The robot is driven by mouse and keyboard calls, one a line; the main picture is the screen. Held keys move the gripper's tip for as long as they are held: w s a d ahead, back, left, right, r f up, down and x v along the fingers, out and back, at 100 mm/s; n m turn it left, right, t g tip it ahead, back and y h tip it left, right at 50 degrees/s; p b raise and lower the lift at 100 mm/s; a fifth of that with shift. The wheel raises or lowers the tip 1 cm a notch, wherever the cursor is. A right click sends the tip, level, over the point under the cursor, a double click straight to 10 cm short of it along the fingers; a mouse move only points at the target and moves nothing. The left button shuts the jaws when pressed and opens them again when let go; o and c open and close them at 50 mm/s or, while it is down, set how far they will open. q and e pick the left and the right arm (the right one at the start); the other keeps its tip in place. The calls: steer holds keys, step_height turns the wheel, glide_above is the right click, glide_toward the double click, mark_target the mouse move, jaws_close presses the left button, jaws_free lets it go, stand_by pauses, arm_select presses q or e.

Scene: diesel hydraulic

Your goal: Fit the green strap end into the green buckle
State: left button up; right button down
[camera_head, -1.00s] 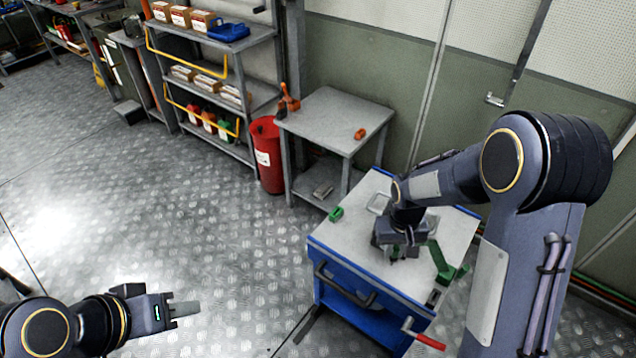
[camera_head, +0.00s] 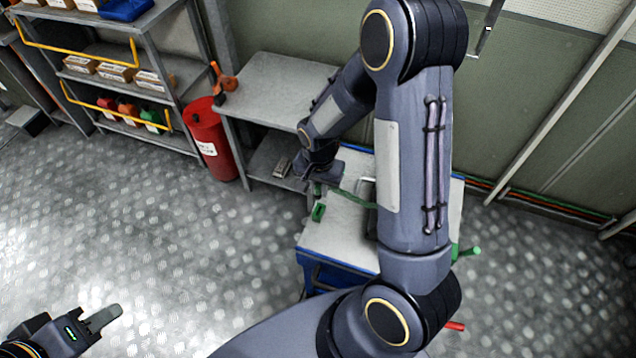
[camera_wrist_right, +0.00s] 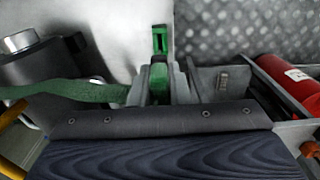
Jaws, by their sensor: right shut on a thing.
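The green buckle (camera_head: 318,212) lies near the left edge of the blue cart's pale top (camera_head: 335,235). My right gripper (camera_head: 318,184) is just behind it, low over the cart. In the right wrist view this gripper (camera_wrist_right: 158,88) is shut on the green strap end (camera_wrist_right: 158,78), with the buckle (camera_wrist_right: 160,40) directly in line beyond it. I cannot tell whether they touch. The green strap (camera_wrist_right: 65,90) trails to the left in the wrist view; it also shows in the head view (camera_head: 355,197). My left gripper (camera_head: 103,318) is empty, far from the cart; its finger gap is unclear.
My right arm hides much of the cart top. A green part (camera_head: 466,252) and a red handle (camera_head: 455,326) stick out at its right. The floor at left is clear.

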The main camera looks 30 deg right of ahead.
stand_by(0.4)
steer(key=shift+f+b, duration=2.4)
steer(key=shift+f, duration=0.25)
steer(key=shift+f+b, duration=1.35)
steer(key=shift+f, duration=0.15)
steer(key=c, duration=1.3)
jaws_free()
steer(key=shift+r, duration=0.1)
step_height(320, 180, up, 7)
steer(key=shift+p, duration=0.7)
steer(key=shift+r, duration=0.35)
